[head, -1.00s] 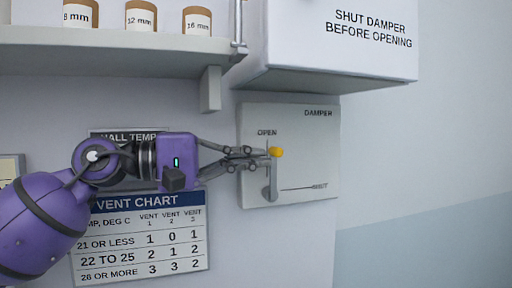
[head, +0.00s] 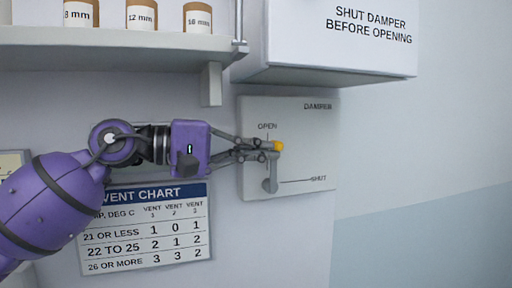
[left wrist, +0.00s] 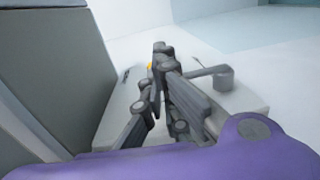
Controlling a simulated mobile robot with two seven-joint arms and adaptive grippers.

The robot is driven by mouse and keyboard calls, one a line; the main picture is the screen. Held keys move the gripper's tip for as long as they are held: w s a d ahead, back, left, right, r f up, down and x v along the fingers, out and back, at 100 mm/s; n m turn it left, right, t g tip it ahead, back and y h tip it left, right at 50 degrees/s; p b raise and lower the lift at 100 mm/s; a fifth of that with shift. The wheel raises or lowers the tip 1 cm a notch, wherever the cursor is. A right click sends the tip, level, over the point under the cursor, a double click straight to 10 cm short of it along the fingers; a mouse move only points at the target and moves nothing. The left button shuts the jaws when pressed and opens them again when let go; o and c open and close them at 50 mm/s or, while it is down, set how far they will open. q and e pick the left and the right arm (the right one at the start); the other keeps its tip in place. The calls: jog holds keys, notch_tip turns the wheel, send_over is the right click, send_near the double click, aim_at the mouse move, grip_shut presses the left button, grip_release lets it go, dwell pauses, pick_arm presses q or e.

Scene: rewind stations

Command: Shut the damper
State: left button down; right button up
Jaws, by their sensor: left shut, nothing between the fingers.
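The damper plate (head: 312,150) is a grey panel on the wall, marked OPEN at the top and SHUT at lower right. Its grey lever (head: 270,180) stands nearly upright from its pivot, toward OPEN, with a yellow knob (head: 279,146) on top. My left gripper (head: 272,150) is shut and empty, its fingertips at the knob's left side. I cannot tell if they touch it. In the left wrist view, the fingers (left wrist: 160,60) hide most of the knob (left wrist: 149,67), and the lever pivot (left wrist: 224,77) shows to their right. My right gripper is out of view.
A white box (head: 340,40) lettered "SHUT DAMPER BEFORE OPENING" juts out above the plate. A shelf (head: 110,60) with labelled containers is at upper left, and a vent chart (head: 150,230) hangs below my left arm. The wall right of the plate is clear.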

aim_at(280, 145)
pick_arm(q)
jog(key=shift+d+r, duration=0.1)
jog(key=shift+r, duration=0.05)
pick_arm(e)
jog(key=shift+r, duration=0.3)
pick_arm(q)
jog(key=d, duration=0.1)
jog(key=y+p, duration=0.1)
jog(key=d+y+p, duration=0.1)
jog(key=shift+w+d+r+g, duration=0.3)
jog(key=shift+g, duration=0.1)
jog(key=shift+w+d+f, duration=0.2)
jog(key=shift+w+d, duration=0.1)
jog(key=shift+d, duration=0.3)
jog(key=shift+x, duration=1.2)
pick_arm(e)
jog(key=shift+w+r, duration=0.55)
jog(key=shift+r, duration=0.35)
pick_arm(q)
jog(key=shift+r, duration=0.1)
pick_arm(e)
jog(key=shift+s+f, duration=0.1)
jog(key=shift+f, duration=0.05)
